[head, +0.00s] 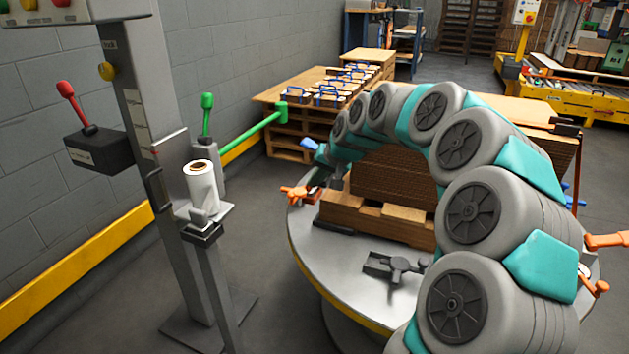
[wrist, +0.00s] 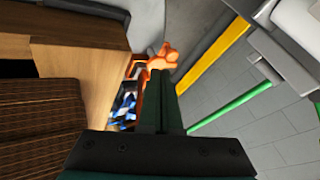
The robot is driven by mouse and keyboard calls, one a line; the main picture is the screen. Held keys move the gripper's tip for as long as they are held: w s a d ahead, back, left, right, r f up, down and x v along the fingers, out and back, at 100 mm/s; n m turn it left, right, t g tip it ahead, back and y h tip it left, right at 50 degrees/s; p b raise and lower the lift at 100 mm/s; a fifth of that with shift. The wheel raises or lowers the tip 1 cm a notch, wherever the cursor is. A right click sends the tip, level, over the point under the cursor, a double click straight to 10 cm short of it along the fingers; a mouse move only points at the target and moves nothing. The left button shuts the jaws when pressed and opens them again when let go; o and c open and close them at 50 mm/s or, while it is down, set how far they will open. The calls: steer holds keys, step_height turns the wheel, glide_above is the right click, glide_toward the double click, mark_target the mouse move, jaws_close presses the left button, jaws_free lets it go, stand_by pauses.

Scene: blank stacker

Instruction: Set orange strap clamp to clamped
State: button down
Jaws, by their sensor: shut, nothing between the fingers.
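An orange clamp handle (head: 295,192) with a red-orange body sticks out at the left edge of the round turntable (head: 340,272), beside the stacked boards. In the wrist view the orange clamp (wrist: 162,58) lies just past my fingertips. My gripper (wrist: 162,82) is shut and empty, its dark fingers pointing at the clamp and partly covering it. I cannot tell whether they touch. The clamp's lever position is unclear.
A stack of brown boards (head: 392,184) on wooden blocks stands on the turntable. A dark fixture (head: 395,266) lies in front. Other orange handles (head: 606,240) show at right. A grey post with a white roll (head: 201,187) and a green bar (head: 252,128) stand left.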

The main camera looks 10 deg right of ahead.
steer(key=x, duration=0.8)
